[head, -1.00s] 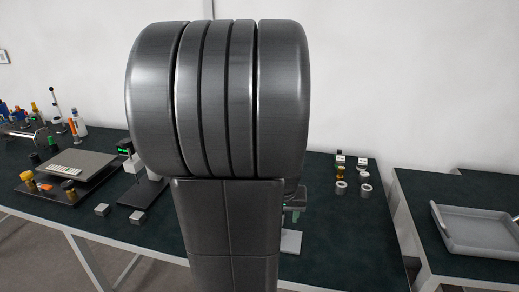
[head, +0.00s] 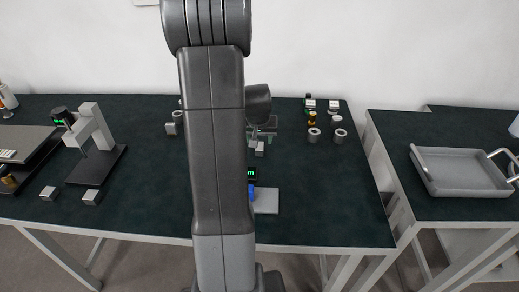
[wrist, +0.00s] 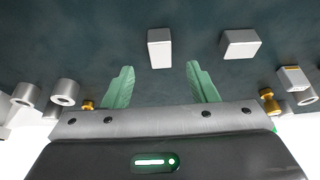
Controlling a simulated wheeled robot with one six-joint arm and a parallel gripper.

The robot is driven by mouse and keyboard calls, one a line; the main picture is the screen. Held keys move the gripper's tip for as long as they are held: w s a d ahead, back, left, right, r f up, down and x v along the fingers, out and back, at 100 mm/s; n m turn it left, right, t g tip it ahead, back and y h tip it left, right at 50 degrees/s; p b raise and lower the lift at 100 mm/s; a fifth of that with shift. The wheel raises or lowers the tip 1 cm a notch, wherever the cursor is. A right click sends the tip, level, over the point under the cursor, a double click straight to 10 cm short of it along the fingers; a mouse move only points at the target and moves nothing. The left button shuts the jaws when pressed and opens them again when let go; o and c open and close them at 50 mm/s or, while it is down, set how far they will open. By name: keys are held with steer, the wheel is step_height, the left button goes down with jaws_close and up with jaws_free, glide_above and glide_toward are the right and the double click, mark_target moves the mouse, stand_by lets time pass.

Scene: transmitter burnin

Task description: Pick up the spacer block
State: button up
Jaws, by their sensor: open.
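A small pale grey block (head: 259,149), which looks like the spacer block, stands on the dark green bench top just in front of my gripper (head: 263,131) in the head view. In the wrist view a pale block (wrist: 160,48) lies beyond the fingertips, in line with the gap between them. A second, similar block (wrist: 240,44) is to its right, outside the fingers; I cannot tell for certain which one is meant. My gripper (wrist: 158,76) shows two green fingers spread apart with nothing between them. My arm hides part of the bench in the head view.
Metal rings (head: 314,135) and small parts stand to the right. A stand (head: 93,140) and two grey blocks (head: 91,197) are at left. A pale plate (head: 266,201) lies near the front edge. A grey tray (head: 460,174) is on the right table. The front-right bench is clear.

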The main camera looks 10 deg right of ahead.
mark_target(260, 146)
steer(key=shift+x, duration=2.85)
jaws_close()
